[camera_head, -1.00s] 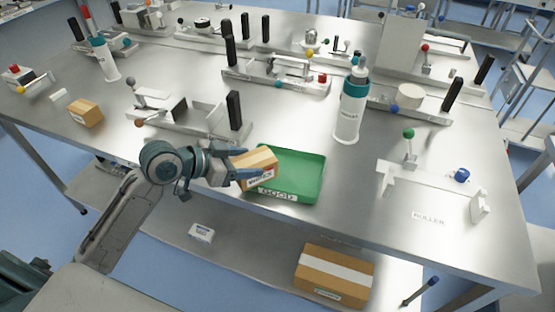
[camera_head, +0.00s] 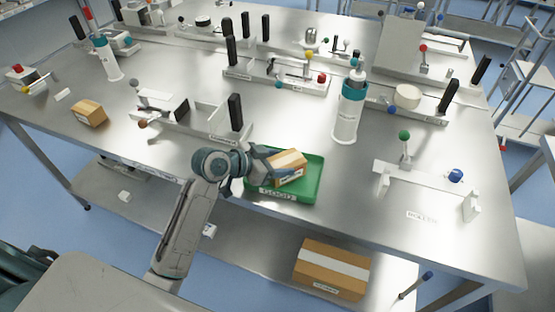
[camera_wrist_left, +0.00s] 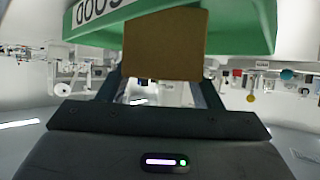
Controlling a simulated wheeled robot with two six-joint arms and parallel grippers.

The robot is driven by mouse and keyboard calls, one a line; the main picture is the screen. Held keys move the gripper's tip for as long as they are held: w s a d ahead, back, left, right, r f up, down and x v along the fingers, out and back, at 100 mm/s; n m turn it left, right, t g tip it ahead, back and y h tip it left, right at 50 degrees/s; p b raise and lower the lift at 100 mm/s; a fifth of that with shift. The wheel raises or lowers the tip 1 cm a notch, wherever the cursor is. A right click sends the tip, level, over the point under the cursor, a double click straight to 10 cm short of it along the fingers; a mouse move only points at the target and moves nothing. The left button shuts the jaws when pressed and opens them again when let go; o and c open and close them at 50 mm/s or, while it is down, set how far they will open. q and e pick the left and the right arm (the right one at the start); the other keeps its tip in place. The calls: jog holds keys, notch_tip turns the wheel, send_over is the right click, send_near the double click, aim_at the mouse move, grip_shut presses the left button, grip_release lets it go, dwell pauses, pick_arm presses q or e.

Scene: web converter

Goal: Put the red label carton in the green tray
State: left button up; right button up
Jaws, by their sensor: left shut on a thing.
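A tan cardboard carton (camera_head: 289,161) with a pale label on its side is gripped by my left gripper (camera_head: 288,166). The print on the label is too small to read, so I cannot tell its colour. The carton is over the green tray (camera_head: 309,190), within its outline; I cannot tell whether it touches the floor. The tray lies near the table's front edge, with a "GOOD" label on its front. In the left wrist view the carton's plain brown face (camera_wrist_left: 165,45) sits between the fingers, with the green tray (camera_wrist_left: 245,32) beyond it.
A white bottle with a teal collar (camera_head: 347,117) stands behind the tray to the right. Another small carton (camera_head: 90,113) lies at the left of the table. Metal fixtures with black handles (camera_head: 235,112) stand behind the gripper. A roller bracket (camera_head: 425,190) is at right.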

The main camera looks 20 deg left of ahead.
pick_arm(q)
jog(key=shift+f, duration=0.2)
jog(key=shift+f, duration=0.1)
jog(key=o, duration=0.6)
jog(key=shift+f, duration=0.1)
jog(key=o, duration=0.4)
jog(key=shift+o, duration=0.2)
jog(key=shift+r, duration=0.2)
